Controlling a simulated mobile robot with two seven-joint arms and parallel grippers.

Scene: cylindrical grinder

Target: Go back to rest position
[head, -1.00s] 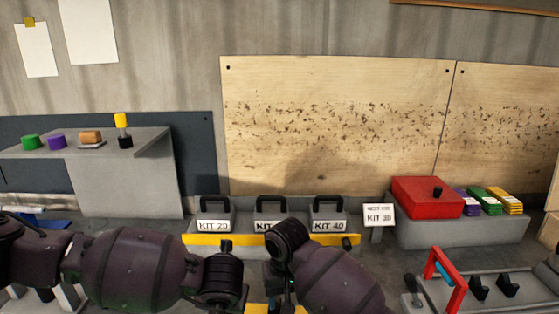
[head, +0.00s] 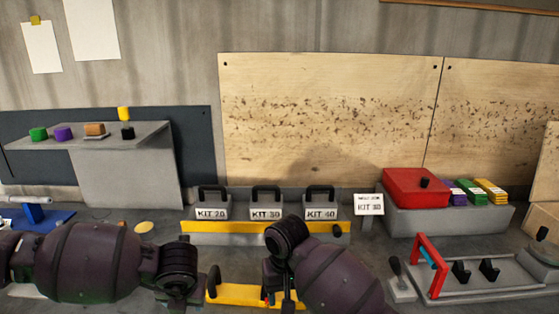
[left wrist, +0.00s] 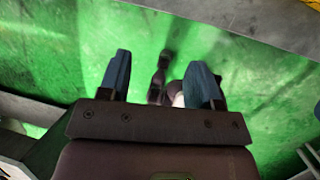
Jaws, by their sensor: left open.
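My left gripper (left wrist: 160,60) shows in the left wrist view with its two blue fingers apart and nothing held between them. It hangs over a green floor (left wrist: 60,50). Dark parts and a pale rounded shape lie below the fingers; I cannot tell what they are. In the head view my left arm (head: 90,262) comes in from the left and my right arm (head: 335,275) from the lower right. Neither gripper can be made out there, and my right gripper is not in view.
Kit boxes KIT 20 (head: 211,211), KIT 30 (head: 266,211) and KIT 40 (head: 321,211) stand on a yellow-edged shelf (head: 265,233). A sign (head: 368,204) and red box (head: 415,187) are right of them. A red-handled tray (head: 490,285) is lower right.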

